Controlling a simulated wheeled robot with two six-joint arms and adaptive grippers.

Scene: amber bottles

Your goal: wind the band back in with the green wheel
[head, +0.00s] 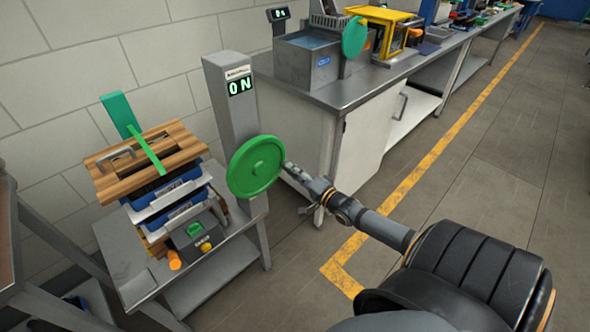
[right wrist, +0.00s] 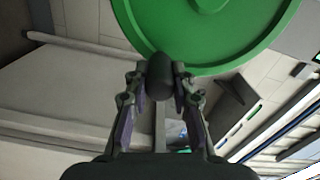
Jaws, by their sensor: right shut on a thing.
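The green wheel (head: 256,166) is a round disc on the side of a grey post with a lit display reading "ON". Its underside fills the top of the right wrist view (right wrist: 215,30). My right gripper (head: 293,173) is at the wheel's right edge. In the right wrist view its fingers (right wrist: 159,85) are shut on a dark round knob (right wrist: 159,75) at the wheel's rim. A green strip, which looks like the band (head: 148,150), runs from a green block (head: 119,113) across a wooden board on a stack. My left gripper is out of view.
The stack of blue and white cases (head: 170,200) with wooden boards stands on a small metal table (head: 128,262) left of the post. A grey workbench (head: 345,92) with machines, including another green disc (head: 354,37), stands behind. The floor to the right is clear.

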